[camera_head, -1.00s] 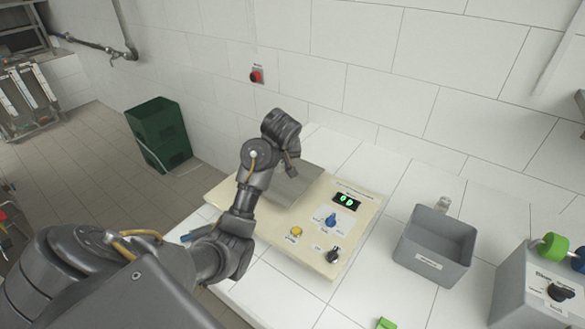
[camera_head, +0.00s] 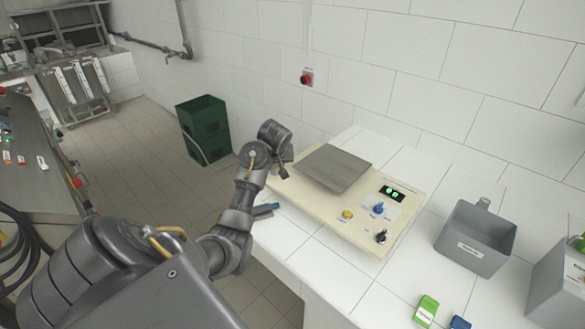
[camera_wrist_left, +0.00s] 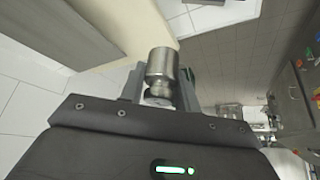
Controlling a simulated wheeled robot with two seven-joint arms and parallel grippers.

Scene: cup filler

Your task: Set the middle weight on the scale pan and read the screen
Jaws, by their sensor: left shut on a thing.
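The scale is a cream panel (camera_head: 310,199) on the white tiled counter, with a bare grey square pan (camera_head: 335,167). Its small black screen (camera_head: 393,193) shows green digits, too small to read surely. My left gripper (camera_head: 284,171) is just left of the pan in the head view, near the panel's edge. In the left wrist view the gripper (camera_wrist_left: 160,88) is shut on a shiny metal cylindrical weight (camera_wrist_left: 162,63); the grey pan (camera_wrist_left: 72,28) is at upper left, apart from the weight. The weight cannot be made out in the head view. My right gripper is out of view.
A yellow button (camera_head: 347,214), blue knob (camera_head: 378,208) and black knob (camera_head: 381,236) sit on the panel. A grey bin (camera_head: 475,238) stands at right. Green (camera_head: 427,311) and blue (camera_head: 460,323) items lie in front. Green crates (camera_head: 203,128) stand on the floor.

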